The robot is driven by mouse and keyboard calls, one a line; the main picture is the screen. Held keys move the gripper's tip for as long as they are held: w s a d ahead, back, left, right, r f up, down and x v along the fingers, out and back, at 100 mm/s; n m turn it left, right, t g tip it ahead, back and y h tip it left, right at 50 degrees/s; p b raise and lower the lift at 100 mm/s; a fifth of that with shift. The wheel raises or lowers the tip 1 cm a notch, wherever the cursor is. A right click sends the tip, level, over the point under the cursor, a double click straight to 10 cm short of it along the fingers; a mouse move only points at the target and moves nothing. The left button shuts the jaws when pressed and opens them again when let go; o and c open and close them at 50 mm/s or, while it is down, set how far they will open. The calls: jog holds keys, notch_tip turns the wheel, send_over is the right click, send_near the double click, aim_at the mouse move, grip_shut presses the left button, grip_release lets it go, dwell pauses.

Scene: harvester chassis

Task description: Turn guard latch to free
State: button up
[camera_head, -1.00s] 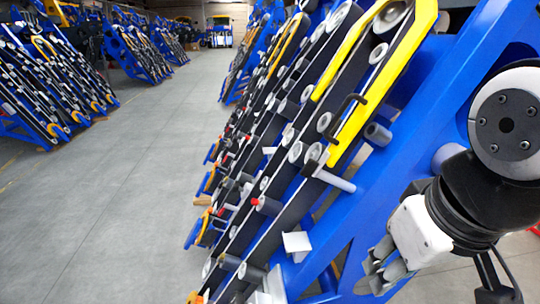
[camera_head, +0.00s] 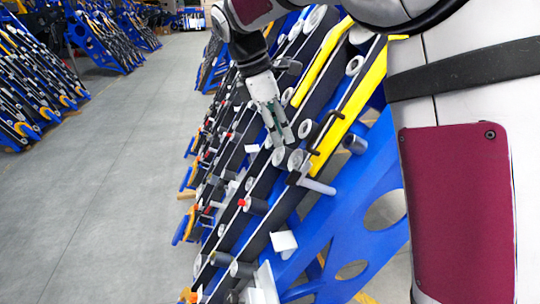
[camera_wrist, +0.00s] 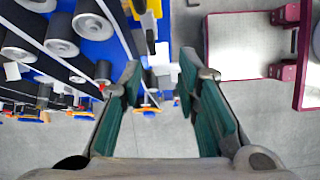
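The yellow guard (camera_head: 350,105) runs slanted along the blue-framed machine in the head view. A black bent handle (camera_head: 326,130) sits at its lower part. Just below is a small dark block with a pale grey rod (camera_head: 318,187) sticking out to the right; I cannot tell which of these is the guard latch. My gripper (camera_head: 280,136) hangs over the roller rows, left of the black handle, pointing down. In the wrist view my gripper (camera_wrist: 160,72) has its two green-padded fingers apart, with nothing held between them.
Rollers (camera_head: 254,205) and dark rails crowd around my gripper. A white plate (camera_head: 284,241) juts out lower down. The blue frame (camera_head: 350,220) stands to the right. Grey floor (camera_head: 110,180) is open to the left, with more machines beyond.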

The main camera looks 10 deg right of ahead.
aim_at(292, 171)
jog(key=shift+n, duration=0.6)
jog(key=p+x, duration=0.1)
jog(key=x, duration=0.3)
jog(key=w+p+x, duration=0.1)
jog(key=x, duration=0.4)
jog(key=p+x, duration=0.1)
jog(key=x, duration=0.4)
jog(key=shift+w+a+p, duration=0.25)
jog(key=shift+w+p, duration=0.05)
jog(key=shift+w, duration=0.05)
jog(key=shift+c, duration=0.6)
grip_shut()
